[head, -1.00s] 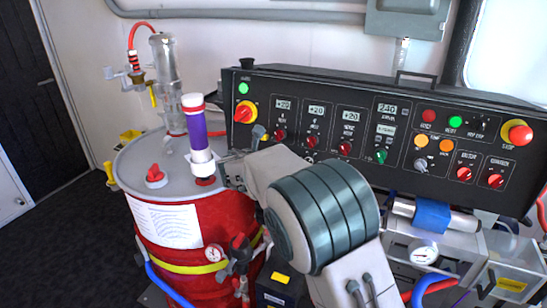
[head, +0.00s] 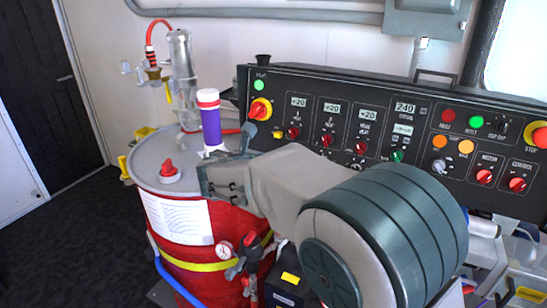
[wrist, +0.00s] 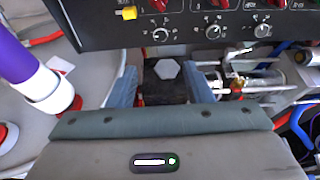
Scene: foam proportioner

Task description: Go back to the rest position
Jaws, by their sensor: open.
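My gripper (wrist: 163,82) is open in the wrist view, its two blue-grey fingers apart with nothing held between them. A dark block with a pale hexagonal top shows beyond the gap, lower down. In the head view my gripper is beside the purple and white cylinder (head: 211,128), in front of the control panel's left end and over the drum's right side. The cylinder stands upright on the red drum (head: 230,215); its lower part is partly hidden by my gripper. It also shows at the left of the wrist view (wrist: 22,68).
The black control panel (head: 330,145), with knobs and displays, stands close behind my arm. A clear glass vessel (head: 180,60) with a red hose rises at the drum's back. A red-capped fitting (head: 168,170) is on the drum lid. Dark floor is clear at the left.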

